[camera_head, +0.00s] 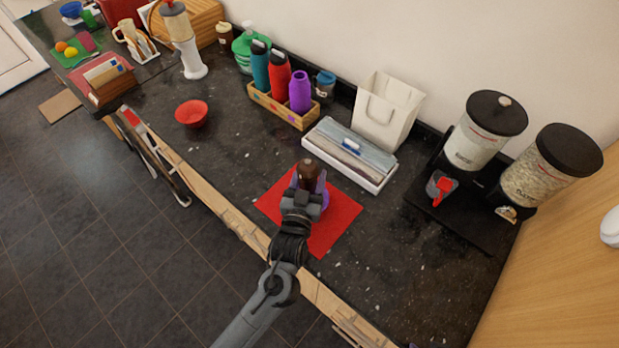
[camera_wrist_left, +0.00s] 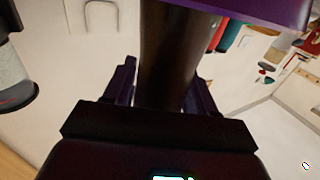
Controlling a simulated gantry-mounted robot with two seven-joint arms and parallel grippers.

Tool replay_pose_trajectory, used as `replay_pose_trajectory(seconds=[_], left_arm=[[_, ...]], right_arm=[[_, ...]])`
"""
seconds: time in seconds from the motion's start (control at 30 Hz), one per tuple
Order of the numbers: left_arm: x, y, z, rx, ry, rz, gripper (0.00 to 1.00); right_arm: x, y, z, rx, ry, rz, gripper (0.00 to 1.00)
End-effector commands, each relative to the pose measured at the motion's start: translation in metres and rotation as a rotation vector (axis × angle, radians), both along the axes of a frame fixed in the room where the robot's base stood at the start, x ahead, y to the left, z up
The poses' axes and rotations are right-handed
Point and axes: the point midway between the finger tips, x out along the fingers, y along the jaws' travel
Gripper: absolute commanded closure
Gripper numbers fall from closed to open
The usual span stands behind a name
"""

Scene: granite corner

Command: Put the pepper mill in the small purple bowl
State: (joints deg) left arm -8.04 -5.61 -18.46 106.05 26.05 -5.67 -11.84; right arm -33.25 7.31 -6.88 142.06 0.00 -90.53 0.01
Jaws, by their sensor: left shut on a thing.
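The dark brown pepper mill (camera_head: 307,171) is upright or nearly so in my left gripper (camera_head: 308,188), above the red mat (camera_head: 338,222). In the left wrist view the mill (camera_wrist_left: 178,55) runs between my two fingers, which are shut on it. The small purple bowl (camera_head: 325,199) is on the mat, mostly hidden behind my gripper. Its purple edge also shows at the top of the left wrist view (camera_wrist_left: 262,10), by the mill's far end. I cannot tell whether the mill touches the bowl. My right gripper is not in view.
A white box of folded cloths (camera_head: 350,153) lies just behind the mat. A wooden tray (camera_head: 283,108) of bottles and a white bag (camera_head: 388,108) stand further back. Cereal dispensers (camera_head: 486,130) stand at the right. A red bowl (camera_head: 192,113) sits left; dark counter between is clear.

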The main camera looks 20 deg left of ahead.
Motion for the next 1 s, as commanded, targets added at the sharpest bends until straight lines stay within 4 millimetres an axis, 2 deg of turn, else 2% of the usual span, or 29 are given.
replay_pose_trajectory(seconds=[0.17,0.2,0.37,0.73,0.87,1.0], left_arm=[[0.000,0.000,-0.003,0.000,-0.001,0.000,0.83],[0.000,0.000,-0.003,0.000,0.000,0.000,0.41],[0.000,0.000,-0.003,0.000,0.000,0.000,0.18],[0.000,0.000,0.002,-0.001,-0.001,0.000,0.18],[-0.014,-0.002,0.002,0.001,0.003,-0.001,0.18],[-0.037,-0.005,0.003,0.000,0.005,-0.001,0.18]], right_arm=[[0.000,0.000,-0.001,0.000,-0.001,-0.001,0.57],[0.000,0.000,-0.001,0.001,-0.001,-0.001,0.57],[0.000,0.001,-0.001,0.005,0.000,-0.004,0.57],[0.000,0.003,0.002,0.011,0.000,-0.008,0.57],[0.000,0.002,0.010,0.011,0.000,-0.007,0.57],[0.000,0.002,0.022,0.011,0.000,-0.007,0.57]])
